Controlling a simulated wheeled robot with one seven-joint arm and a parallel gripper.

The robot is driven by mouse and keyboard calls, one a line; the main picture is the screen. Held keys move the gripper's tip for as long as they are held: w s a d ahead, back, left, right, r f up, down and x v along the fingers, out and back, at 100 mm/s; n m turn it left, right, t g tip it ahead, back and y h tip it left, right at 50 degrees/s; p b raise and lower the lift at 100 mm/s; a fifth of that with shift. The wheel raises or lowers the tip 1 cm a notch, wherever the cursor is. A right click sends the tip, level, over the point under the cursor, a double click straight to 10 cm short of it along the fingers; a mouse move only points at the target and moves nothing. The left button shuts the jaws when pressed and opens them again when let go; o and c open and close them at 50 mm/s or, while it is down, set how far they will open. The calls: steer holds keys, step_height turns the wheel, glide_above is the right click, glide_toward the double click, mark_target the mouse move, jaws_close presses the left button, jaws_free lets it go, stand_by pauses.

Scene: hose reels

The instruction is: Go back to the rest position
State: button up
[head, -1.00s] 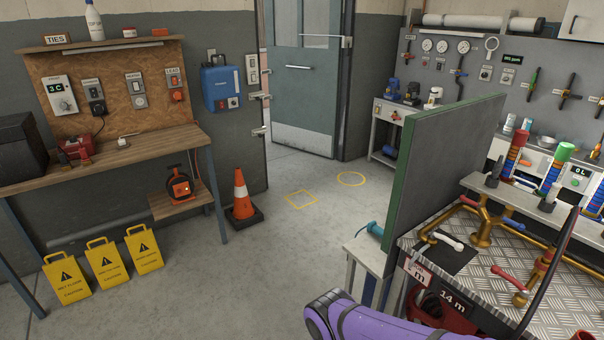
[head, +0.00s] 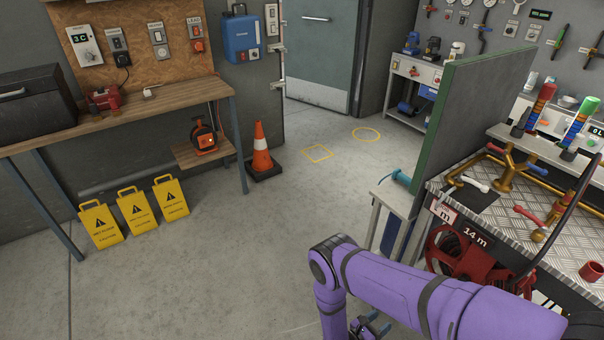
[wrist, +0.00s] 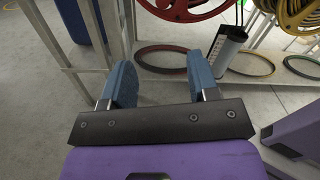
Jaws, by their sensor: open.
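My purple arm crosses the lower right of the head view. My gripper (head: 372,328) hangs at the bottom edge of that view, partly cut off and partly behind the arm. In the wrist view my gripper (wrist: 158,88) shows two blue fingertips spread apart, with nothing between them. Beyond the fingers are a pale metal frame and the grey floor. The gripper is beside the bench with the reels and touches nothing that I can see.
A red hose reel (head: 460,252) sits under the metal-topped bench at right. A green-edged panel (head: 475,115) stands by a small side table (head: 396,200). Yellow caution signs (head: 134,210) and an orange cone (head: 262,152) stand at left. The middle floor is clear.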

steer(key=w+a+r+m+g, duration=0.2)
steer(key=w+r+m+g, duration=0.2)
steer(key=w+r, duration=0.5)
steer(key=w+a+r+m+g, duration=0.2)
steer(key=w+r+m+g, duration=0.15)
steer(key=r, duration=0.85)
steer(key=w+d+r+m+g+y, duration=0.2)
steer(key=r+m, duration=0.2)
steer(key=r, duration=0.9)
steer(key=w+d+r+m+g+y, duration=0.15)
steer(key=r+m, duration=0.25)
steer(key=r, duration=1)
steer(key=s+d+r+m+y, duration=0.25)
steer(key=s+r, duration=0.35)
steer(key=r, duration=0.5)
steer(key=s+d+r+m+y, duration=0.2)
steer(key=s+r+m+y, duration=0.25)
steer(key=r, duration=0.75)
steer(key=s+r+m+t+y, duration=0.2)
steer(key=s+r, duration=0.3)
steer(key=s, duration=0.6)
steer(key=s+r+m+t+y, duration=0.2)
steer(key=s+r+m+t, duration=0.1)
steer(key=s, duration=0.8)
steer(key=shift+r+t+y, duration=0.35)
steer(key=shift+r+t, duration=0.55)
steer(key=shift+r, duration=0.35)
